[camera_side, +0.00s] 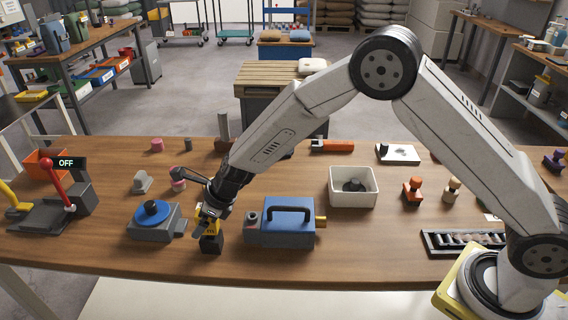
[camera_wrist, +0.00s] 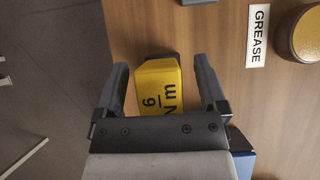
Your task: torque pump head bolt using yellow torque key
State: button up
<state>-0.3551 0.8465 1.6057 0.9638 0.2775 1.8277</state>
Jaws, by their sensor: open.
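The yellow torque key (camera_side: 208,222) stands at the front of the bench, with a black lower part or holder (camera_side: 211,244) beneath it. In the wrist view the key (camera_wrist: 158,85) shows a yellow face with a digit and "N m" in black. My gripper (camera_wrist: 162,68) is open, with one finger on each side of the key; a gap shows beside each finger. In the side view my gripper (camera_side: 209,207) is low over the key and partly hides it. A blue pump-like unit (camera_side: 284,228) with a black handle and brass end fitting stands just right; I cannot make out its bolt.
A grey unit with a blue disc (camera_side: 152,212) stands close left. A red-lever device (camera_side: 62,200) with an "OFF" display is farther left. A white bin (camera_side: 353,190) and stamp-like tools (camera_side: 412,190) lie right. A GREASE label (camera_wrist: 258,35) shows in the wrist view.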

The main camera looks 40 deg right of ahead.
dwell(0.3)
grip_shut()
jog(key=shift+r, duration=0.1)
jog(key=shift+r, duration=4.95)
jog(key=c, duration=0.8)
grip_release()
grip_shut()
